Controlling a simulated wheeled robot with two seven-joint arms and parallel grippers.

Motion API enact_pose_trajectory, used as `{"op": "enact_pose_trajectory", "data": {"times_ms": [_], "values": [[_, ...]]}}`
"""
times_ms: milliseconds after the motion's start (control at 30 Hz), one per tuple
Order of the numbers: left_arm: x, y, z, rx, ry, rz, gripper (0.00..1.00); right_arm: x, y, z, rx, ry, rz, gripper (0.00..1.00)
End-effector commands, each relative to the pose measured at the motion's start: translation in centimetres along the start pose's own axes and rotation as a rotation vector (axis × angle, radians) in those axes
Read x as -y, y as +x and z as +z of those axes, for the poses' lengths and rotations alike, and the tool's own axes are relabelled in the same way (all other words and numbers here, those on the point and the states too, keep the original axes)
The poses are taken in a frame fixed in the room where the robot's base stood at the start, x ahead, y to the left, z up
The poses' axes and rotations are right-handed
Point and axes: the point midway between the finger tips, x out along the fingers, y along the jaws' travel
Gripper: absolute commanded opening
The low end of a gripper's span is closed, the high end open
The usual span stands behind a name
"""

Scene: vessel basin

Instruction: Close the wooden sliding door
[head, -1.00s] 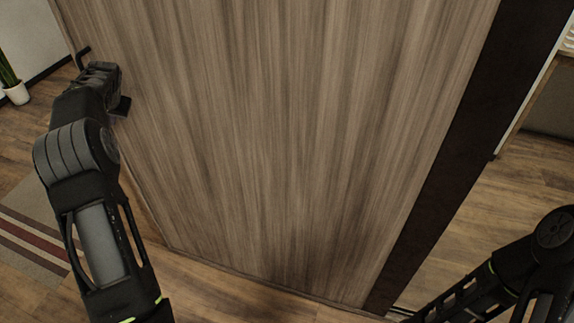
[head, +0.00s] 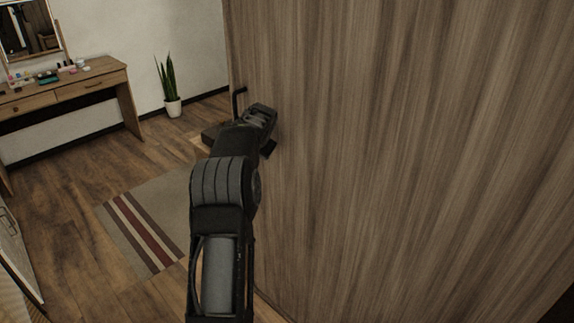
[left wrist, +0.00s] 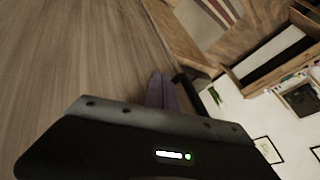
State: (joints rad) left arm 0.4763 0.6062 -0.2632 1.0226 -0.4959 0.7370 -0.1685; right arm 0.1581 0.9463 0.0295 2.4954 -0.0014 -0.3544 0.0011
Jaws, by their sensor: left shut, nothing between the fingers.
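The wooden sliding door (head: 390,150) is a tall brown wood-grain panel filling the right of the head view; it also fills the left of the left wrist view (left wrist: 70,60). A dark door handle (head: 238,98) sticks out near its left edge. In the left wrist view the handle (left wrist: 186,76) is just right of the fingers. My left gripper (left wrist: 164,92) is shut with nothing held, close to the door face and beside the handle. I cannot tell whether it touches either. In the head view, my arm's end hides the fingertips. My right gripper is out of view.
A desk (head: 75,85) with small items and a mirror stands at the far left. A potted plant (head: 171,88) stands by the white wall. A striped rug (head: 150,225) lies on the wooden floor left of my arm.

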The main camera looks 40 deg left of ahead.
Motion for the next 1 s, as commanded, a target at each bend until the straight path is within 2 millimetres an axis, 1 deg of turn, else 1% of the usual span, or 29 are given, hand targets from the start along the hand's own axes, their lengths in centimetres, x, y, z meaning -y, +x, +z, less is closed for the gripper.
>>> {"op": "enact_pose_trajectory", "data": {"times_ms": [100,300,433,500,600,1000], "values": [[-0.2,-2.7,0.0,-0.005,-0.001,0.002,0.0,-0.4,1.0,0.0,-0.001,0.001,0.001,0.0],[-0.3,-7.1,0.0,-0.002,-0.001,0.004,0.0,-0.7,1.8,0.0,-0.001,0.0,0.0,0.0],[-0.3,-8.9,0.0,0.0,0.001,0.004,0.0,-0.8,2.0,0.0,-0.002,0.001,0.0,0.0],[-0.3,-9.6,0.0,0.0,0.0,0.004,0.0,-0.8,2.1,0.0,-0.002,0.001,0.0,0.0],[-0.3,-9.9,0.1,0.004,0.0,0.005,0.0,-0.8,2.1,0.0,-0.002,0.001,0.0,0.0],[-0.3,-10.0,0.1,0.003,0.0,0.005,0.0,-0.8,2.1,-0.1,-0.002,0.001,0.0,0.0]]}}
